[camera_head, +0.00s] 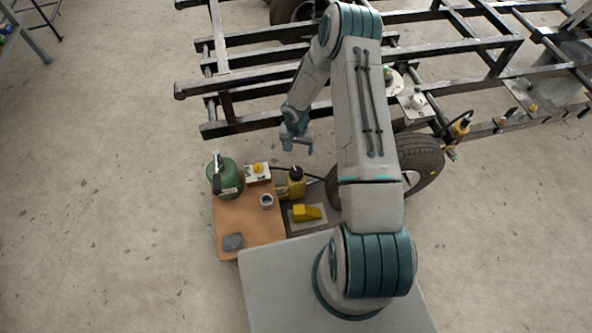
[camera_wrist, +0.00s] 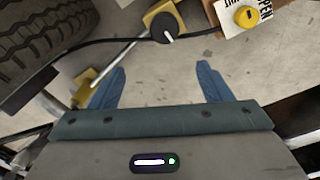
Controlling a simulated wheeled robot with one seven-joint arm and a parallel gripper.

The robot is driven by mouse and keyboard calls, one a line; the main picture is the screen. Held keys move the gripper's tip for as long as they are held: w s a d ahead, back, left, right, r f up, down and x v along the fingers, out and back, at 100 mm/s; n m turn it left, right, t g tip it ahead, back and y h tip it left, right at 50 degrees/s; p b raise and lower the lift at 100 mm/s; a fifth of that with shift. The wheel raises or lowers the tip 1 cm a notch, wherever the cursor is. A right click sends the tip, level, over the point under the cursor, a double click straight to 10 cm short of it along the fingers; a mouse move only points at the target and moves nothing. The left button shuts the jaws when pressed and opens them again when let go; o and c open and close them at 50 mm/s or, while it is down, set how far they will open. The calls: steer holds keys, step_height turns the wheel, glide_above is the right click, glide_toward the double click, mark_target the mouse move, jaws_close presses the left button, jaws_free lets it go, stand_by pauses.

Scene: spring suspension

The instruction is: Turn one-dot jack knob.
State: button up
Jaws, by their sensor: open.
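A yellow jack (camera_head: 297,190) with a black round knob (camera_head: 296,173) stands on the floor beside the orange-brown board. In the wrist view, the black knob (camera_wrist: 168,28) has a white pointer line, and the yellow jack body (camera_wrist: 152,14) shows partly around it. I cannot make out any dots. Another yellow unit with a dark top (camera_head: 461,126) is at the right by the frame; I cannot tell its dot marking. My gripper (camera_head: 297,148) is open and empty, apart from the knob. Its two blue fingers (camera_wrist: 161,72) point toward the knob's side, with bare floor between them.
A yellow knob (camera_head: 259,168) on a white plate, a green canister (camera_head: 224,176) and a tape-like ring (camera_head: 266,201) are on the board (camera_head: 247,221). A yellow wedge (camera_head: 308,212) lies nearby. A tyre (camera_wrist: 40,38) and black hose are close left in the wrist view.

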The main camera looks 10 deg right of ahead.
mark_target(296, 171)
steer(key=f+b, duration=0.1)
steer(key=f, duration=0.4)
steer(key=f+b, duration=0.1)
steer(key=f, duration=0.5)
steer(key=f+b, duration=0.1)
steer(key=f, duration=0.4)
steer(key=shift+s+a+f+b, duration=0.2)
steer(key=shift+a+f+b, duration=0.1)
steer(key=shift+a, duration=0.05)
steer(key=c, duration=1)
